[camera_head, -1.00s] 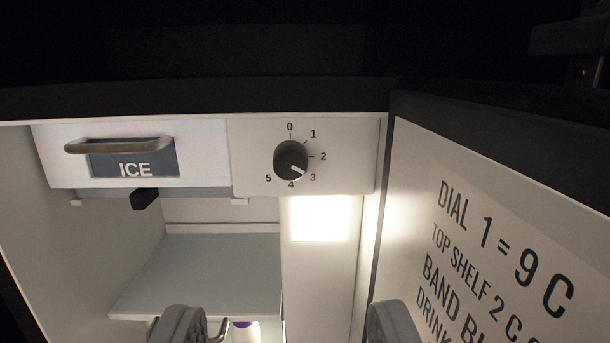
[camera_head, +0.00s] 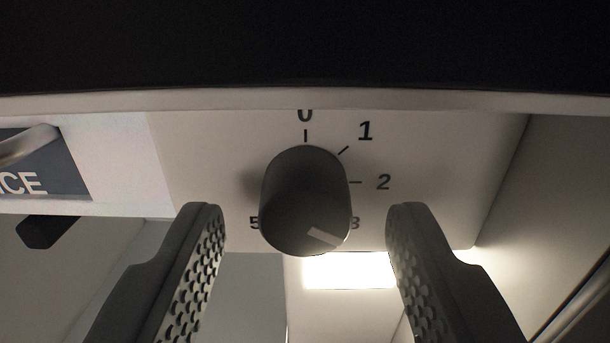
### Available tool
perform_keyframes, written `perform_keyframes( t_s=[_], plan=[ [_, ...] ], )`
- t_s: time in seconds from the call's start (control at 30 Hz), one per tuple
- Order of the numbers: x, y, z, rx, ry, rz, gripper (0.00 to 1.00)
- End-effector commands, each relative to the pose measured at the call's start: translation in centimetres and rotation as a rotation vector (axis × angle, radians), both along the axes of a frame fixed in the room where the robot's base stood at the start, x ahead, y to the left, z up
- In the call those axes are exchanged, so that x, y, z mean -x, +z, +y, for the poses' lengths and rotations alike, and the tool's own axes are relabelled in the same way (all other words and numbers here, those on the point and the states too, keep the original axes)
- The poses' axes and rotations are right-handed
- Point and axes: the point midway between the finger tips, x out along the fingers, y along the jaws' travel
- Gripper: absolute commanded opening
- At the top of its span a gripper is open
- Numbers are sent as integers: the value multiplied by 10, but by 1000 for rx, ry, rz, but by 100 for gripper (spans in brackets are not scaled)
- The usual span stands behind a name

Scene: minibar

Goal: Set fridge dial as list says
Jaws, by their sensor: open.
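The fridge dial (camera_head: 303,195) is a dark round knob on a pale panel (camera_head: 215,150) at the top of the fridge. Its light pointer mark (camera_head: 323,238) points to the lower right, near the 3. The numbers 0, 1 and 2 show around it; the 3 and 5 are partly covered and the 4 is hidden. My gripper (camera_head: 305,225) is open, with one finger on each side of the dial and a clear gap to it on both sides. The list is out of view now.
The ice compartment front (camera_head: 100,165) with its metal handle (camera_head: 28,146) is at the left, with a black block (camera_head: 45,231) below it. A lit lamp panel (camera_head: 350,272) is below the dial. A dark edge runs across above.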

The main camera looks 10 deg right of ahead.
Motion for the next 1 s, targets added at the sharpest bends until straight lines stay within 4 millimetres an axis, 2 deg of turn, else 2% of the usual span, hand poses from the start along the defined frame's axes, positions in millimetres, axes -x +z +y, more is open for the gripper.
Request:
perform_keyframes(
  t_s=[0.13, 0.4, 0.43, 0.6, 0.67, 0.83, 1.0],
  plan=[
    [-7, 0, -2, 0, 0, 1, 49],
    [-8, 0, -2, 0, 0, 1, 49],
    [-8, 0, -2, 0, 0, 1, 47],
    [-8, 0, -2, 0, 0, 1, 14],
    [-8, 0, -2, 0, 0, 1, 5],
    [-8, 0, -2, -24, 0, -6, 5],
    [-8, 0, -2, -136, 0, -33, 5]
  ],
)
